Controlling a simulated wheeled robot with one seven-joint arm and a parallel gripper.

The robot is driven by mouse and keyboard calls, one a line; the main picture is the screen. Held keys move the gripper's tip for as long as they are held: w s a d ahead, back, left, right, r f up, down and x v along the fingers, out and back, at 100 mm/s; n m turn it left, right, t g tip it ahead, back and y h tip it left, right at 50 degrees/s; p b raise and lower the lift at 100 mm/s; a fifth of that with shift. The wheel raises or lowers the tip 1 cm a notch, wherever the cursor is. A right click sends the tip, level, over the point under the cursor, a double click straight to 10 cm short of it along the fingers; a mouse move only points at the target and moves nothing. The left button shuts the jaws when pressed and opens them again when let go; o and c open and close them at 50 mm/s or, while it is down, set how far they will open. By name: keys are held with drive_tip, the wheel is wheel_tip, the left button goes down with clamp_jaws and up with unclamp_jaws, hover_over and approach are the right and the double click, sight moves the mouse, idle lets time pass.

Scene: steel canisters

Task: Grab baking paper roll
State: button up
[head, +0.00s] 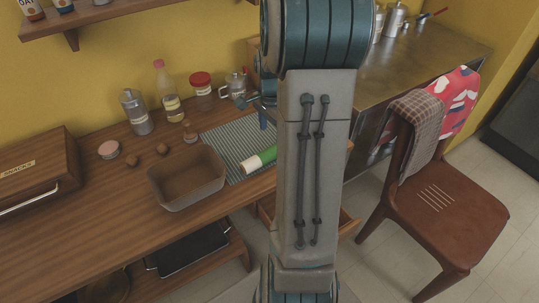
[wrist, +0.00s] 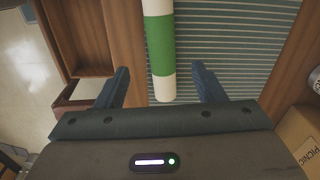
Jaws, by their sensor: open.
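The baking paper roll (head: 258,159) is a white tube with a green band, lying on a grey-green striped mat (head: 223,141) on the wooden counter. In the wrist view the roll (wrist: 160,48) runs lengthwise, its near white end between the two finger lines. My gripper (wrist: 160,84) is open, with one blue finger on each side of the roll's near end. No contact shows. In the head view my gripper (head: 256,112) is partly hidden by my arm, over the mat behind the roll. My arm also hides the roll's right end.
A brown bin (head: 188,178) stands left of the mat. A steel canister (head: 137,112), a bottle (head: 168,92) and a red-lidded jar (head: 202,90) stand behind. A cardboard box (wrist: 299,142) is near my gripper's right. A chair (head: 440,205) stands right.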

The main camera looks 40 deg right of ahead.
sight(261, 159)
wheel_tip(261, 159, down, 9)
drive_tip(key=shift+w+a+f+b, duration=0.1)
drive_tip(key=shift+b, duration=0.25)
drive_tip(key=c, duration=1.1)
